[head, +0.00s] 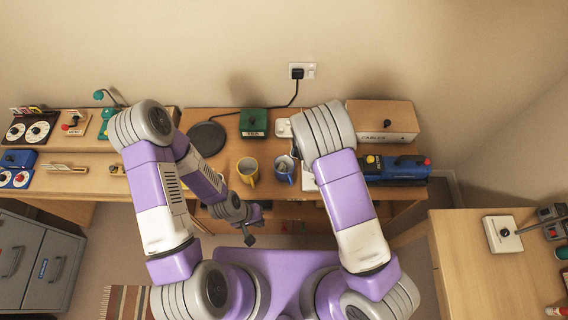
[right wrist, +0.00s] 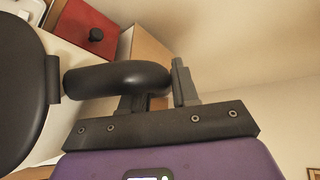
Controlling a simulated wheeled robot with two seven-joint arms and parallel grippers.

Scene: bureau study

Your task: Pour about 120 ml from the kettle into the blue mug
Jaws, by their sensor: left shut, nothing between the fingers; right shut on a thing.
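The blue mug (head: 284,168) stands on the desk, its right side close to my right arm in the head view. My right gripper (right wrist: 156,88) is shut on the black handle of the kettle (right wrist: 22,90), whose dark rounded body fills the left of the right wrist view. In the head view my right forearm hides the kettle and this gripper. The spout, the water level and the kettle's tilt cannot be made out. My left gripper (head: 249,239) is shut and empty, low in front of the desk's front edge.
A yellow mug (head: 247,171) stands just left of the blue one. The black round kettle base (head: 207,138) is empty, its cord running to the wall socket (head: 299,72). A green box (head: 253,122) stands behind the mugs; a red box (right wrist: 86,28) shows in the right wrist view.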

